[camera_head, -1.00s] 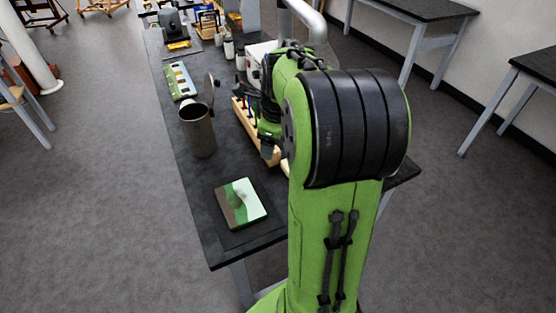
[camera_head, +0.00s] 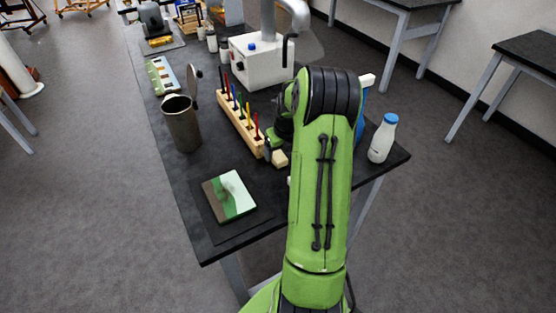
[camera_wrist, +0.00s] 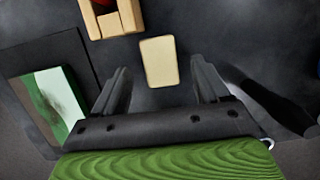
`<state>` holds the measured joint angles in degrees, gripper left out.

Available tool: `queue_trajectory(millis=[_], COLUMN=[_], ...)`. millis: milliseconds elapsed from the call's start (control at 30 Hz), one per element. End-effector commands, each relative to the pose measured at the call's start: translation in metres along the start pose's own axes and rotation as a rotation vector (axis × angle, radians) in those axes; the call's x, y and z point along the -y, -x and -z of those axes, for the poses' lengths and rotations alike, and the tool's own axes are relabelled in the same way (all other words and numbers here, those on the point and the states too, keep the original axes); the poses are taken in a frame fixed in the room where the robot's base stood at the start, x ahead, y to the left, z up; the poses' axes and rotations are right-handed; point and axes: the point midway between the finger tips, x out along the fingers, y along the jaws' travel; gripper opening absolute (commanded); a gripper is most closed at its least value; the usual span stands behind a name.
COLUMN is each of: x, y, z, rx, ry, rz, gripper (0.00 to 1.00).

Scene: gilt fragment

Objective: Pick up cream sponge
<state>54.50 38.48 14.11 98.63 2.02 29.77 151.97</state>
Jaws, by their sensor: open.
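The cream sponge (camera_wrist: 159,61) is a small pale block lying flat on the dark tabletop. In the wrist view it lies ahead of and between the lines of my gripper's two fingers (camera_wrist: 159,78), with bare table around it. My gripper is open and empty, with the sponge apart from both fingers. In the head view the sponge (camera_head: 280,159) shows beside the near end of the wooden rack, partly hidden by my arm. My gripper is mostly hidden there behind my green arm.
The wooden rack (camera_head: 239,126) with several coloured tools stands just left of the sponge. A painted panel (camera_head: 229,195) lies on a dark mat at the near left. A metal canister (camera_head: 181,125), white box (camera_head: 262,62) and blue-capped bottle (camera_head: 383,139) also stand on the table.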

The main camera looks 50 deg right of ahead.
Motion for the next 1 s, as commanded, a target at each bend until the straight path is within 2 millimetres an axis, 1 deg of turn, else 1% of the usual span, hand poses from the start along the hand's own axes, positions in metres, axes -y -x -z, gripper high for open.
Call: queue_trajectory(millis=[33, 133, 367, 733, 767, 933, 1000], x=[0.0, 0.0, 0.0, 0.0, 0.0, 0.0, 0.0], y=[-0.012, -0.024, -0.025, -0.024, -0.024, -0.024, -0.019], z=[0.001, 0.001, 0.0, 0.0, 0.0, 0.0, -0.002], rx=[-0.004, -0.002, -0.001, -0.001, -0.001, 0.0, 0.001], ry=[0.0, 0.0, 0.0, 0.001, 0.001, 0.001, 0.001], rz=[-0.002, 0.0, 0.001, 0.001, 0.001, 0.001, 0.002], gripper=[0.74, 0.74, 0.74, 0.18, 0.15, 0.15, 0.15])
